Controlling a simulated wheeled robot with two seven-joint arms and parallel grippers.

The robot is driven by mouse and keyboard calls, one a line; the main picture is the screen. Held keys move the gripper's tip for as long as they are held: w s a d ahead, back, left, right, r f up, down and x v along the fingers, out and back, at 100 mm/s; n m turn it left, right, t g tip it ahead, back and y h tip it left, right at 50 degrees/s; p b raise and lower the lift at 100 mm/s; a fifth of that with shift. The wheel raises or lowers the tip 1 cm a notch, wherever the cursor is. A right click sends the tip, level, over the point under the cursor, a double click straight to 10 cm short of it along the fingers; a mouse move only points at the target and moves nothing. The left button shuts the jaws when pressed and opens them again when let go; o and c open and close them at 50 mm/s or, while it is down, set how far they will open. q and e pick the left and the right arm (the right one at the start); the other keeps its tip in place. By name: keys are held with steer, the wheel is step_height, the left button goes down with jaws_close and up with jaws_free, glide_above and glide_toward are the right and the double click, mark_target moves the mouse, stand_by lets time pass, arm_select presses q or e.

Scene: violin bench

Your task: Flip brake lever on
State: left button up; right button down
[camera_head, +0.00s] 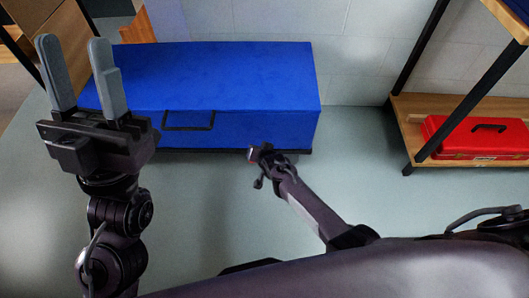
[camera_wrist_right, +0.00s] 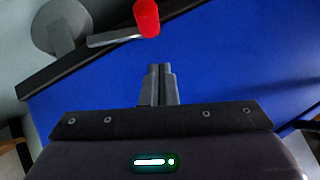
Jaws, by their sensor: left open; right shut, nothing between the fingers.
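In the right wrist view, a grey lever arm (camera_wrist_right: 115,40) with a red cylindrical knob (camera_wrist_right: 147,18) extends from a round grey base (camera_wrist_right: 62,27) at the upper left. My right gripper (camera_wrist_right: 159,70) is shut and empty, with its fingers together below the knob in the picture and apart from it. I cannot make out the lever in the head view. My left gripper (camera_head: 75,75) is open and empty at the left of the head view, fingers pointing up in the picture.
A large blue case (camera_head: 245,85) with a black handle stands against the pale wall. A red toolbox (camera_head: 475,137) sits on a wooden shelf (camera_head: 410,105) at the right. Grey floor (camera_head: 365,180) is open between them and in front. A blue surface (camera_wrist_right: 225,60) fills much of the wrist view.

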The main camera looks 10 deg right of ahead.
arm_select(q)
steer(key=w+d+f+g+y+p, duration=0.1)
steer(key=w+d+f+g+y, duration=0.2)
steer(key=f, duration=0.4)
steer(key=w+f+n+g+y+p, duration=0.1)
steer(key=w+f+g, duration=0.25)
steer(key=f, duration=0.25)
steer(key=w+d+f+g+y+p, duration=0.1)
steer(key=w+d+f+g+y, duration=0.15)
steer(key=f+g, duration=0.35)
steer(key=s+a+f+g+y+p, duration=0.1)
steer(key=s+f+g, duration=0.3)
steer(key=f, duration=0.6)
steer(key=s+a+f+g+y+p, duration=0.1)
steer(key=s+f+g+y, duration=0.1)
steer(key=s+f+g, duration=0.3)
steer(key=shift+s+a+f+y+p, duration=0.35)
steer(key=shift+s+f, duration=0.35)
steer(key=shift+f, duration=1.7)
arm_select(e)
steer(key=a+v, duration=0.1)
steer(key=v, duration=0.8)
steer(key=shift+s+d+r, duration=0.2)
steer(key=shift+d, duration=0.15)
